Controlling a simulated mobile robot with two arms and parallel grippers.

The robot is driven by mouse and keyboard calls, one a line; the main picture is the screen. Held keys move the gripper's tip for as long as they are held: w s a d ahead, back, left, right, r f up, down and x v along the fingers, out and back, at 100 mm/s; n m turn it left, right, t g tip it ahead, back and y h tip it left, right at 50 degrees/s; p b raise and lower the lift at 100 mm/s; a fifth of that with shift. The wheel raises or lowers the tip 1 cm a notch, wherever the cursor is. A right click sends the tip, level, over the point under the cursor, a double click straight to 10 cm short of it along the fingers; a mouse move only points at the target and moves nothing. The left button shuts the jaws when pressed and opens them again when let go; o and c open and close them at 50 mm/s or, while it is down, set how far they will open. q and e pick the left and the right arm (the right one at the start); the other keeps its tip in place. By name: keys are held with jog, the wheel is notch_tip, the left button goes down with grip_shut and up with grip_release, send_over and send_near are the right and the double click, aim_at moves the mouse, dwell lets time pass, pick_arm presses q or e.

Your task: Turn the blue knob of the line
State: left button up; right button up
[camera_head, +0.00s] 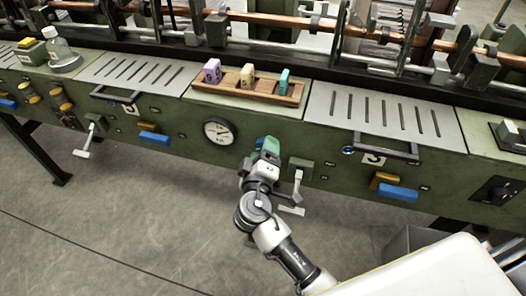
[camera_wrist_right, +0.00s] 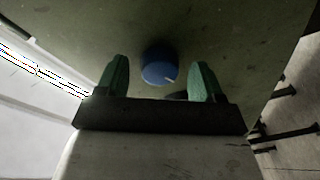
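In the head view only a small blue part of the knob (camera_head: 260,142) shows behind my right gripper (camera_head: 268,146). In the right wrist view my right gripper (camera_wrist_right: 160,82) is open, with one green finger on each side of the knob and a gap to each. I cannot tell how far the fingertips are from the panel. My left gripper is not in view.
A round gauge (camera_head: 219,131) is left of my right gripper. A lever with a white handle (camera_head: 297,190) hangs close on its right. A wooden rack (camera_head: 240,90) with coloured blocks sits on top of the line. Open floor (camera_head: 130,210) lies in front.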

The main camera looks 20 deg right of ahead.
jog(key=c, duration=0.9)
jog(key=shift+r+n+g+p, duration=0.1)
jog(key=shift+n+g+p, duration=0.3)
jog(key=shift+n+p, duration=2.2)
jog(key=shift+n, duration=0.3)
jog(key=o, duration=0.9)
jog(key=shift+o, duration=0.2)
jog(key=b+v, duration=0.2)
jog(key=v, duration=0.9)
jog(key=shift+w, duration=0.1)
